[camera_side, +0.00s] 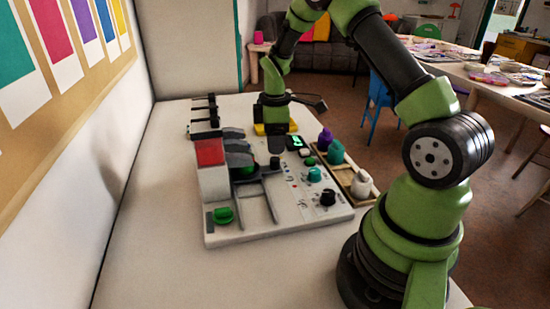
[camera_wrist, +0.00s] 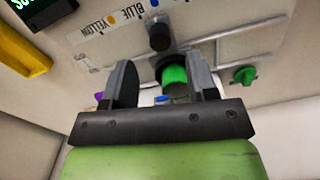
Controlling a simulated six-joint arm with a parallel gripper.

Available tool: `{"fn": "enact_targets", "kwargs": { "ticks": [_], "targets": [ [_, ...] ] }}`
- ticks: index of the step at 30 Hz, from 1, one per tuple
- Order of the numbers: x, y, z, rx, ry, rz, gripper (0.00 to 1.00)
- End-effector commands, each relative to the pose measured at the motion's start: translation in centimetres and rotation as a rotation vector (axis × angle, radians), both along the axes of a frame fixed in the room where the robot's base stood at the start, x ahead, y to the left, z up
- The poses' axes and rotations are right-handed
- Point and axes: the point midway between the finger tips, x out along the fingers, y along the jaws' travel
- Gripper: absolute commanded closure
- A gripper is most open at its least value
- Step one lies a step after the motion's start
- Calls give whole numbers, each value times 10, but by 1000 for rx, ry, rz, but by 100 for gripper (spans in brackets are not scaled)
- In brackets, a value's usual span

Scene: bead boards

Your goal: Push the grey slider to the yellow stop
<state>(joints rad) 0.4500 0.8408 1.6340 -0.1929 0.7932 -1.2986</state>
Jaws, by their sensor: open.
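A dark grey knob (camera_wrist: 159,37), which looks like the slider's handle, stands on pale rails (camera_wrist: 235,45) in the wrist view. A small dark knob (camera_side: 274,163) shows on the rails in the side view. My gripper (camera_wrist: 160,65) is open, its two dark fingers apart, with the knob beyond the fingertips and nothing held. The panel carries BLUE and YELLOW labels with a blue dot and a yellow dot (camera_wrist: 112,20). I cannot tell which part is the yellow stop.
The white board (camera_side: 285,222) carries a red block (camera_side: 210,152), a green knob (camera_side: 223,215), and teal and black knobs. A yellow piece (camera_wrist: 22,58) lies at the wrist view's left. A wooden tray (camera_side: 347,178) with bottles stands right of the board. Table before the board is clear.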

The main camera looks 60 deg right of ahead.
Motion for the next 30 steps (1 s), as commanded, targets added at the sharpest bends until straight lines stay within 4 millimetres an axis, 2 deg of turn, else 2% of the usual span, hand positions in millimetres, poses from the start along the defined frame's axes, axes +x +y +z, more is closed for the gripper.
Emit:
{"fn": "enact_targets", "kwargs": {
  "ticks": [3, 9, 20, 23, 27, 30],
  "targets": [
    [-1, 1, -24, 2, 5, -2, 47],
    [-1, 1, -49, 1, 3, -2, 47],
    [-1, 1, -55, -1, 1, -3, 47],
    [-1, 1, -55, -1, 1, -3, 66],
    [-1, 1, -55, -1, 1, -3, 98],
    [-1, 1, -55, -1, 1, -3, 100]
  ]
}}
